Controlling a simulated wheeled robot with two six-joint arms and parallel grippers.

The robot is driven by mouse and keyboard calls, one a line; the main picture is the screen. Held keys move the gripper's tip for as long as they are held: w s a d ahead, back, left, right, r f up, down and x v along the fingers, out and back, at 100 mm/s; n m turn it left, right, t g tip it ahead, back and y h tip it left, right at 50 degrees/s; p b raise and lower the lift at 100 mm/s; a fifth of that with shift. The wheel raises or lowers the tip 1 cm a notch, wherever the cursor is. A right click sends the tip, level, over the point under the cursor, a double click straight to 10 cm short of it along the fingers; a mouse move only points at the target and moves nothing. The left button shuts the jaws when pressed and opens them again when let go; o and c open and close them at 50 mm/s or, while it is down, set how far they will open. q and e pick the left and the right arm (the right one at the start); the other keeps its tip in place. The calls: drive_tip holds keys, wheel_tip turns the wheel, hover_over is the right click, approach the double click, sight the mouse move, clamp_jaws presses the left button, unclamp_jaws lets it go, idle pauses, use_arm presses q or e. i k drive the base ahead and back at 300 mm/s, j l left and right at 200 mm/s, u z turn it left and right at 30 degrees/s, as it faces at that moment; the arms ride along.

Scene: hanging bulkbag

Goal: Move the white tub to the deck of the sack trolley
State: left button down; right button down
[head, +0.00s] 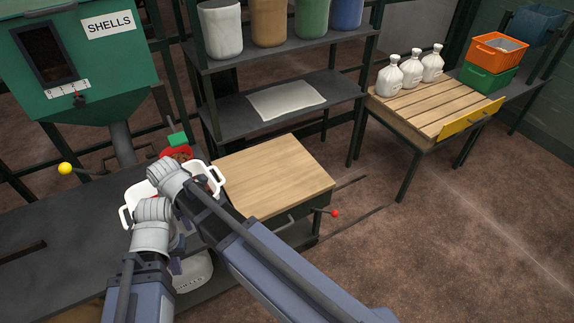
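The white tub (131,196) stands at the left on the dark bench, largely hidden behind my wrists. One loop handle shows at its left and another at its right. My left gripper (174,246) is low at the tub's near side; my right gripper (186,216) is over the tub. My wrists cover most of their fingers, so contact and opening are unclear. A low platform with a plain wooden top (275,175) stands right of the tub, its top bare. No label marks a sack trolley, and I cannot tell whether this platform is its deck.
A green SHELLS hopper (110,80) stands behind the dark bench (55,235). A red bowl (177,152) is behind the tub; a white labelled item (190,281) is below it. A red-knobbed lever (334,213) juts from the platform. White jugs (411,68) stand on a slatted table (430,106).

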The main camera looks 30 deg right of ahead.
sight(280, 174)
drive_tip(key=i+l, duration=0.1)
drive_tip(key=l, duration=0.35)
drive_tip(key=i+l, duration=0.1)
drive_tip(key=l, duration=0.3)
drive_tip(key=i+l, duration=0.1)
drive_tip(key=l, duration=0.35)
drive_tip(key=i+l, duration=0.1)
drive_tip(key=l, duration=0.3)
drive_tip(key=i+l, duration=0.1)
drive_tip(key=l, duration=0.35)
